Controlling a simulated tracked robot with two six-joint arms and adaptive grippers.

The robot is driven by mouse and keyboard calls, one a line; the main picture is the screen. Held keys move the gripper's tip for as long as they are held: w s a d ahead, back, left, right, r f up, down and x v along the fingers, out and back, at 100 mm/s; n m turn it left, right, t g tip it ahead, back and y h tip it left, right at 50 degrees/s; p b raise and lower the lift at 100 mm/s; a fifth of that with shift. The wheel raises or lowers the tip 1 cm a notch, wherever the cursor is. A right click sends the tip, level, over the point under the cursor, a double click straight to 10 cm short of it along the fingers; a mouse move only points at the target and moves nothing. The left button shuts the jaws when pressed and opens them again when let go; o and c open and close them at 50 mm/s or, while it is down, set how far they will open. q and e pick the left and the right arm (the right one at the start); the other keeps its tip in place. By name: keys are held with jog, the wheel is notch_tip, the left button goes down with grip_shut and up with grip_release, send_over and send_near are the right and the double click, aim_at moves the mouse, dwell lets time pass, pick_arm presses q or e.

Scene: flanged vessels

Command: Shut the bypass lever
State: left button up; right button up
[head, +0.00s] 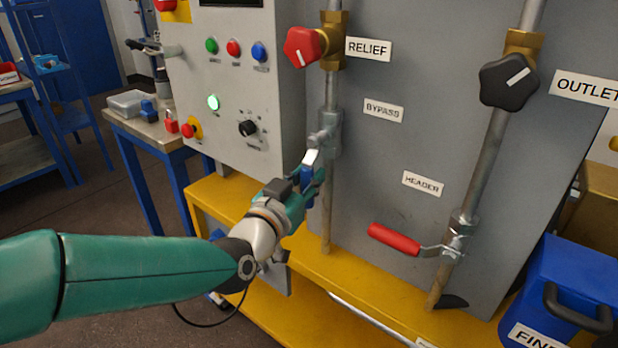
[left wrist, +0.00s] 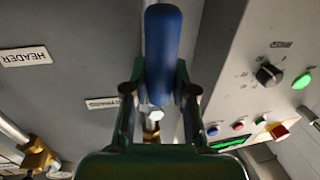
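The bypass lever has a blue handle (head: 307,177) on a pale metal arm. My right gripper is in neither view.
A red lever (head: 394,239) sits right of the bypass pipe, under the HEADER label (head: 422,183). The red RELIEF knob (head: 302,47) is above. A control box (head: 228,100) stands close on the left. A blue bin (head: 560,290) is at lower right.

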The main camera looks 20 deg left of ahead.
pick_arm(q)
grip_shut()
